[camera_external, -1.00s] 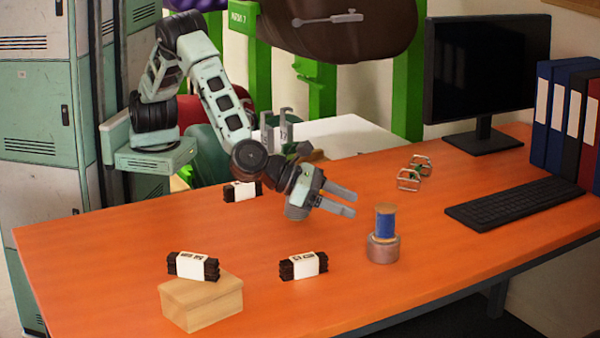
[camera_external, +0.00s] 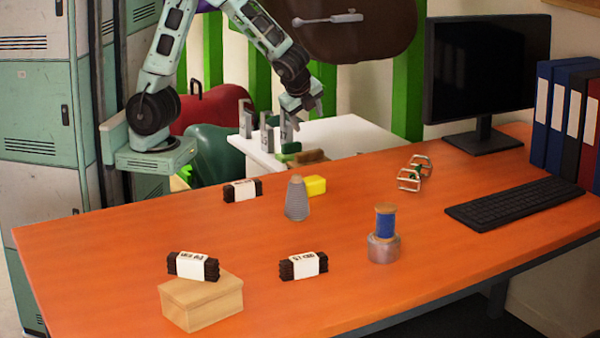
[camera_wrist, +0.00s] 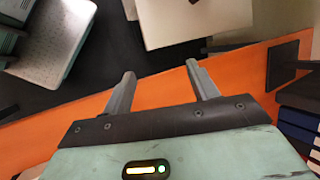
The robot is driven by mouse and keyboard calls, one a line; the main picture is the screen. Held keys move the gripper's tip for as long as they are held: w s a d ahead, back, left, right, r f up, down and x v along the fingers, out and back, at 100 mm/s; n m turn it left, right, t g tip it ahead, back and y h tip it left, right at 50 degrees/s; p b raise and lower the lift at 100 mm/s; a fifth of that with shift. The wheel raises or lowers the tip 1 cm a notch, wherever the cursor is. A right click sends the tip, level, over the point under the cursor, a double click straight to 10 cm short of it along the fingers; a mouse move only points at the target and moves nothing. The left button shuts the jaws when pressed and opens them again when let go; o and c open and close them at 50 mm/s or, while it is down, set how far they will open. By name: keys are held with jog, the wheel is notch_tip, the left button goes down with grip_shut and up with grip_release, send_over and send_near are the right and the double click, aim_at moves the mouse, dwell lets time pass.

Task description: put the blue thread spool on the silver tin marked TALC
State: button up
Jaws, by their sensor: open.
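The blue thread spool (camera_external: 386,225) stands upright on the round silver tin (camera_external: 383,250) on the right part of the orange table in the external view. The tin's marking is too small to read. My gripper (camera_external: 307,107) is raised well above and behind the table, far to the upper left of the spool, and holds nothing. In the wrist view my gripper (camera_wrist: 160,85) shows its two fingers spread apart with nothing between them. Neither the spool nor the tin is clearly visible in the wrist view.
On the table (camera_external: 120,240) are a grey cone (camera_external: 297,199), a yellow block (camera_external: 316,186), dark bundles with white labels, a wooden box (camera_external: 201,302), metal pedals (camera_external: 414,173), a keyboard (camera_external: 520,202) and a monitor (camera_external: 485,75).

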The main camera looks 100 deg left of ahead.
jog(key=s+a+f+n+h, duration=0.1)
jog(key=s+n+h, duration=0.4)
jog(key=s+n, duration=1.1)
jog(key=s, duration=0.5)
jog(key=shift+a+f+g+h, duration=0.35)
jog(key=shift+f+g+h, duration=0.05)
jog(key=shift+w+r, duration=0.1)
